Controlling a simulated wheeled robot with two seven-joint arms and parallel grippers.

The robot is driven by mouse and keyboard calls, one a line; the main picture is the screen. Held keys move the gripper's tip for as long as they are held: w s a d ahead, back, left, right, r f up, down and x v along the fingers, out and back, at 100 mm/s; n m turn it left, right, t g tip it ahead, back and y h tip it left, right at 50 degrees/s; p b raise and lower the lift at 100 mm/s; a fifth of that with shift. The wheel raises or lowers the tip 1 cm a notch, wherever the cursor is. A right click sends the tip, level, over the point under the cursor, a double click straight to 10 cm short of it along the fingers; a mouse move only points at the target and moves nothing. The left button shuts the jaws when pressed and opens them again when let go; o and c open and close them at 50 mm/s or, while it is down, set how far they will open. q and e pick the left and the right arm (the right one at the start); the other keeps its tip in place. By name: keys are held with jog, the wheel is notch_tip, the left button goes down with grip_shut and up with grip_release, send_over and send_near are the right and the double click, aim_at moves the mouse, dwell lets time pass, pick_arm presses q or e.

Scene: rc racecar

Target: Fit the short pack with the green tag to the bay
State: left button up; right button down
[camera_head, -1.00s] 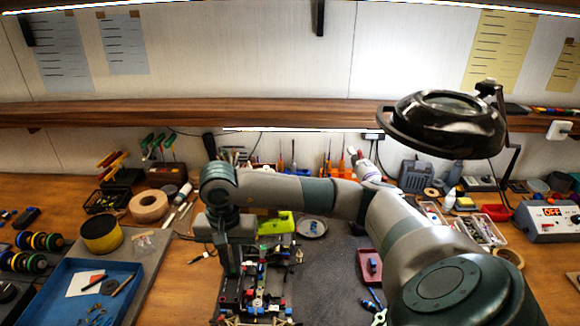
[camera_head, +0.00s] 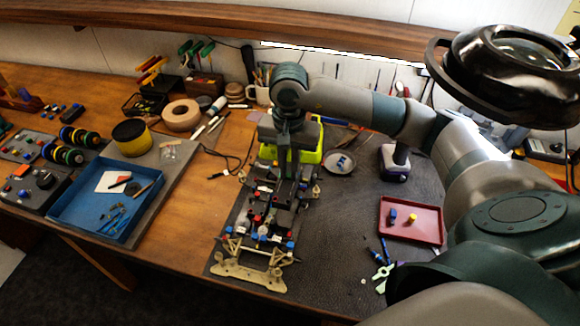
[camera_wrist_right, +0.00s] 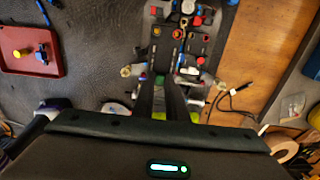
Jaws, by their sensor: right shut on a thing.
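The racecar chassis (camera_head: 262,234) lies lengthwise on the dark mat, with a cream bumper (camera_head: 246,277) toward me. Its bay is hidden beneath my right gripper. My right gripper (camera_head: 285,188) points down over the far half of the chassis. In the right wrist view its two dark fingers (camera_wrist_right: 163,88) are close together, shut on a mostly hidden pack. A small green patch (camera_wrist_right: 160,78) shows at the fingertips, probably the green tag. I cannot tell whether the pack touches the bay. My left gripper is not in view.
A red tray (camera_head: 425,233) with small yellow and blue pieces sits right of the chassis. A round dish (camera_head: 340,163) and a purple-grey tool (camera_head: 395,163) stand behind. A blue tray (camera_head: 75,217) is at left. A magnifier lamp (camera_head: 515,75) hangs at upper right.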

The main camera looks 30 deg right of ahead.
aim_at(289, 175)
jog(key=shift+f, duration=0.55)
jog(key=shift+f+b, duration=0.25)
jog(key=shift+b, duration=0.1)
jog(key=shift+f+b, duration=0.55)
jog(key=shift+f, duration=1.05)
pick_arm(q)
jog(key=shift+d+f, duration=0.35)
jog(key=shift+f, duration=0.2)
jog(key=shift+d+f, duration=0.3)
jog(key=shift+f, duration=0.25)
pick_arm(e)
jog(key=shift+f, duration=0.45)
pick_arm(q)
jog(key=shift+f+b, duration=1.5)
jog(key=shift+b, duration=0.15)
